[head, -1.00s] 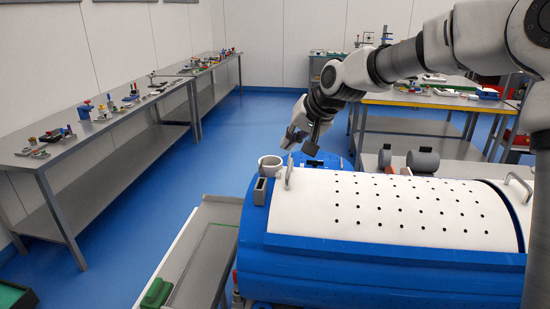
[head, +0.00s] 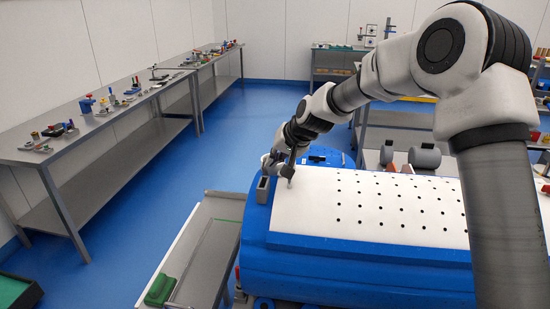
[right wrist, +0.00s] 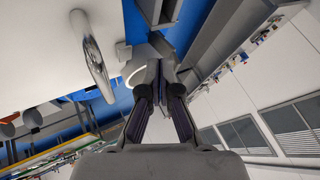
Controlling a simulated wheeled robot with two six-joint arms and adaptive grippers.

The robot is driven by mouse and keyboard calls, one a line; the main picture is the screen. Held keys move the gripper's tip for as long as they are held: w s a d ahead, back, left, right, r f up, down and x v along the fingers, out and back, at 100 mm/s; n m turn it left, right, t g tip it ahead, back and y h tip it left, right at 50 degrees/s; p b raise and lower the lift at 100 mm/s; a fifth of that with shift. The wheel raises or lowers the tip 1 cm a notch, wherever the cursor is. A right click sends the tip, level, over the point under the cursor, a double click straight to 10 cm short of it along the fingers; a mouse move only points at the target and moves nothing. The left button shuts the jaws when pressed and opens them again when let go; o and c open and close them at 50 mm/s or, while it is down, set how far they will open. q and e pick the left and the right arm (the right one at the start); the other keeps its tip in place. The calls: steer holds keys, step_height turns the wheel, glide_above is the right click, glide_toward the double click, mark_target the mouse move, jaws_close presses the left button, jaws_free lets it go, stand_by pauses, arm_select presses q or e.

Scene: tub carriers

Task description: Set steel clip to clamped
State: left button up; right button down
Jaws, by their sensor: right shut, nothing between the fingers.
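My right gripper (head: 272,162) is low over the left end of the blue tub (head: 340,262), close to the end of its white perforated lid (head: 400,205). Its fingers are shut and empty; they also show in the right wrist view (right wrist: 161,90). A small upright grey metal piece (head: 263,189) stands on the tub's left end, just below the gripper. A grey bracket (right wrist: 166,12) shows beyond the fingertips in the right wrist view. I cannot tell for certain which part is the steel clip or how it is set. My left gripper is not in view.
A shiny lid handle (right wrist: 92,50) stands beside the fingers, and a white round cup (right wrist: 136,72) is partly hidden behind them. A grey tray (head: 195,255) with a green object (head: 160,290) is left of the tub. A long bench (head: 95,125) stands farther left.

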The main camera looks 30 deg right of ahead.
steer(key=shift+w+a+r, duration=0.2)
steer(key=shift+w+a, duration=0.1)
steer(key=shift+a, duration=0.05)
stand_by(0.6)
steer(key=shift+w+a, duration=0.25)
steer(key=shift+a, duration=0.1)
steer(key=shift+w+a, duration=0.5)
steer(key=shift+a, duration=0.2)
steer(key=shift+w+a+f+b, duration=0.3)
steer(key=shift+w+a+b, duration=0.2)
steer(key=shift+w+a, duration=0.25)
steer(key=a+f+p, duration=0.1)
steer(key=p, duration=0.2)
steer(key=w+a+f+g+h+p, duration=0.1)
steer(key=p, duration=0.2)
steer(key=shift+w+a+f+p, duration=0.1)
steer(key=shift+w+p, duration=0.05)
steer(key=shift+p, duration=0.2)
